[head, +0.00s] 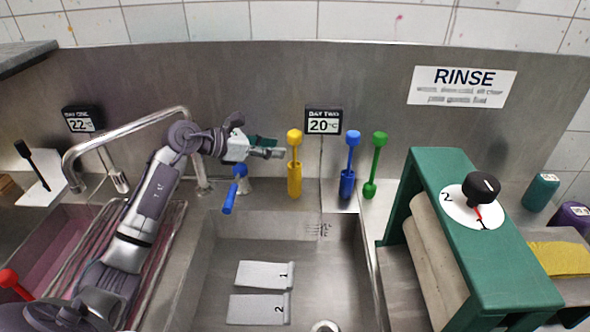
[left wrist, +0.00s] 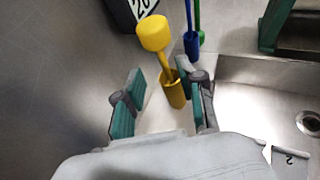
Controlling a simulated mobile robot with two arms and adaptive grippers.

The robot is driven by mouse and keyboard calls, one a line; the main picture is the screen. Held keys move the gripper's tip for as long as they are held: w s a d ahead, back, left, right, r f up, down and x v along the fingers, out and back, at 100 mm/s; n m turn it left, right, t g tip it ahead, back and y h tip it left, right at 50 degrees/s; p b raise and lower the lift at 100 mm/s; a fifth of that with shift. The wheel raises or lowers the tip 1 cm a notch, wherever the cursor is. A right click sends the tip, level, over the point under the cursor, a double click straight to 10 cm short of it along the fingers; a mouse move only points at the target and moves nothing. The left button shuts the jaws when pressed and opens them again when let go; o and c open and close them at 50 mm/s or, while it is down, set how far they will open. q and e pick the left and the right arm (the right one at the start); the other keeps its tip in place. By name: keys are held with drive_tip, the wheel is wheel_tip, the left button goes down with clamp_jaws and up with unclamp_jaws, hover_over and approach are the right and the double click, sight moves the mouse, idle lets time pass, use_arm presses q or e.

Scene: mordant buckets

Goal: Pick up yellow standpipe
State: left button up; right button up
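The yellow standpipe (head: 295,180) stands upright on the ledge behind the sink, with a round knob, a thin stem and a wider cylinder below. My left gripper (head: 282,153) is open and empty, just left of its stem in the head view. My right gripper is not in view.
Blue (head: 347,183) and green (head: 371,188) standpipes stand to the right. A blue-handled fitting (head: 229,198) sits below my left wrist. A faucet (head: 130,130) arches at left, and a green wringer frame (head: 480,220) stands at right. The sink (head: 325,255) holds two numbered plates.

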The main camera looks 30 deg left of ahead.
sight(295, 165)
use_arm(q)
drive_tip(key=p+x, duration=0.1)
drive_tip(key=x, duration=0.2)
drive_tip(key=p+x, duration=0.1)
drive_tip(key=x, duration=0.1)
drive_tip(key=shift+w+d+r, duration=0.1)
drive_tip(key=shift+w+d, duration=0.1)
drive_tip(key=shift+d, duration=0.25)
drive_tip(key=shift+w+d+f+p, duration=0.25)
drive_tip(key=shift+w+f+p, duration=0.05)
drive_tip(key=shift+w+p, duration=0.05)
drive_tip(key=shift+a, duration=0.1)
clamp_jaws()
